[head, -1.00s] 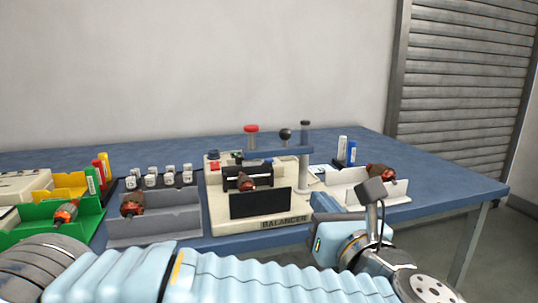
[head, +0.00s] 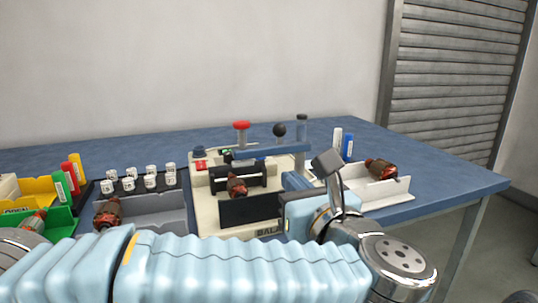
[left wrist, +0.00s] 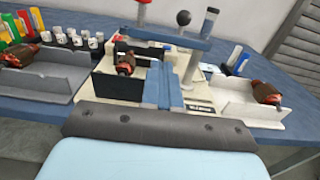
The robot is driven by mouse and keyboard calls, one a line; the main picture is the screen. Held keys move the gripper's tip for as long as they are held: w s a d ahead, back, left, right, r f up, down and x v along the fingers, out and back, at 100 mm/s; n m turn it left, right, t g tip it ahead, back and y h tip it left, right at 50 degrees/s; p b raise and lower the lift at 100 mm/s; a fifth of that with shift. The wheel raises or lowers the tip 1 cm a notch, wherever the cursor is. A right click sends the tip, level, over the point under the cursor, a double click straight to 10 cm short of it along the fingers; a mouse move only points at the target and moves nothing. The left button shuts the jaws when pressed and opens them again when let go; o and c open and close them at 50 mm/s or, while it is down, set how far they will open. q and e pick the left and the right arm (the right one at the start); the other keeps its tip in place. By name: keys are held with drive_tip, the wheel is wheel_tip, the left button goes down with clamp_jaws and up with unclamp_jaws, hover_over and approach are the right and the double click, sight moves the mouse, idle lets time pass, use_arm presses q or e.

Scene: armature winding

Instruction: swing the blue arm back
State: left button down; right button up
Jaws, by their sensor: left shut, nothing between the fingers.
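The balancer (head: 205,213) stands on the blue table. Its blue arm (head: 268,153) lies level across the top, over an armature (head: 237,185) in the cradle, and meets an upright post (head: 301,132) at its right end. In the left wrist view the blue arm (left wrist: 165,38) runs across behind the fingers. My left gripper (head: 293,181) is shut and empty in front of the balancer's right side, below the post. Its blue fingers also show in the left wrist view (left wrist: 158,70), pointing toward the blue arm, with contact not visible. My right gripper is out of view.
A red knob (head: 241,126) and a black ball knob (head: 279,130) rise behind the arm. A grey tray (head: 155,215) with an armature is on the left, a white tray (head: 390,190) with another on the right. The table's right end is clear.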

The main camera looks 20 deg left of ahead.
sight(264, 152)
use_arm(q)
drive_tip(key=p+x, duration=0.3)
drive_tip(key=x, duration=0.9)
